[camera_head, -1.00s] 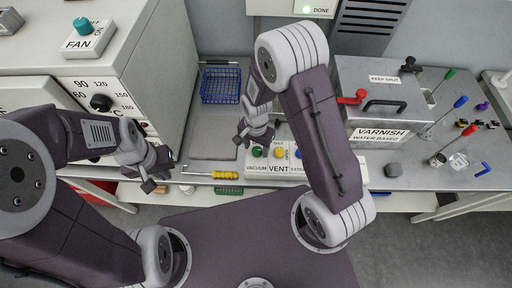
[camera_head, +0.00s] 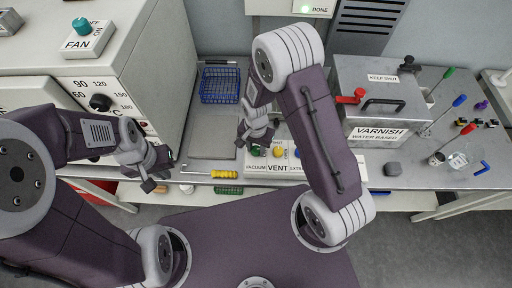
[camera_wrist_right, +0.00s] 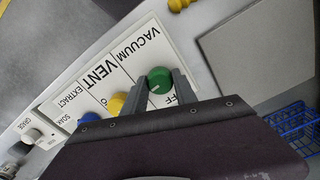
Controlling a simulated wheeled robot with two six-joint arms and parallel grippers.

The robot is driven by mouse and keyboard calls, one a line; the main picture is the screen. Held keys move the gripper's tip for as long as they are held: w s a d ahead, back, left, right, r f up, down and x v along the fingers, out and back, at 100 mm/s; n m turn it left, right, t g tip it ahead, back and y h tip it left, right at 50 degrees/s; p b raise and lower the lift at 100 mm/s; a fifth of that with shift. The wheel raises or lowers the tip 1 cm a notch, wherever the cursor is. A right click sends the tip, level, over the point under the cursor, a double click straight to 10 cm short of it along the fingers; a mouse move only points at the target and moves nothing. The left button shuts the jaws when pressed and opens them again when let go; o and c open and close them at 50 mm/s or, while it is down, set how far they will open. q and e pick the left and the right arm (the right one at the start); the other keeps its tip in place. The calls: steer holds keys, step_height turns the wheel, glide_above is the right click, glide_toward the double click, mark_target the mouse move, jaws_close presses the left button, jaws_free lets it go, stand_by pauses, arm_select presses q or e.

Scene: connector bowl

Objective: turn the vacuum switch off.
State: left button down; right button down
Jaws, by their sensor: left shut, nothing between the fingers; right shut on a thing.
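The vacuum switch is a round green knob (camera_wrist_right: 160,80) on a white panel (camera_wrist_right: 128,58) labelled VACUUM, VENT and EXTRACT. In the right wrist view my right gripper (camera_wrist_right: 163,86) has its two fingers on either side of the green knob, shut on it. A small white mark shows on the knob, and part of the word OFF is visible beside it. In the head view my right gripper (camera_head: 245,141) is over the panel and partly covers the knob (camera_head: 255,151). My left gripper (camera_head: 154,181) is shut and empty near the front edge of the bench, at left.
A yellow knob (camera_wrist_right: 117,103) and a blue knob (camera_wrist_right: 89,118) sit beside the green one. A yellow-handled tool (camera_head: 224,174) lies left of the panel. A blue wire basket (camera_head: 220,86) stands behind, and a varnish tank (camera_head: 380,130) stands at right.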

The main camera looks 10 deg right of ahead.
steer(key=n, duration=0.4)
steer(key=shift+w+r, duration=0.1)
steer(key=shift+w, duration=0.05)
steer(key=n+p, duration=0.1)
steer(key=n, duration=0.3)
steer(key=shift+n, duration=0.4)
steer(key=n, duration=0.4)
steer(key=shift+w+n, duration=0.1)
steer(key=shift+n, duration=1.9)
steer(key=c, duration=1)
jaws_free()
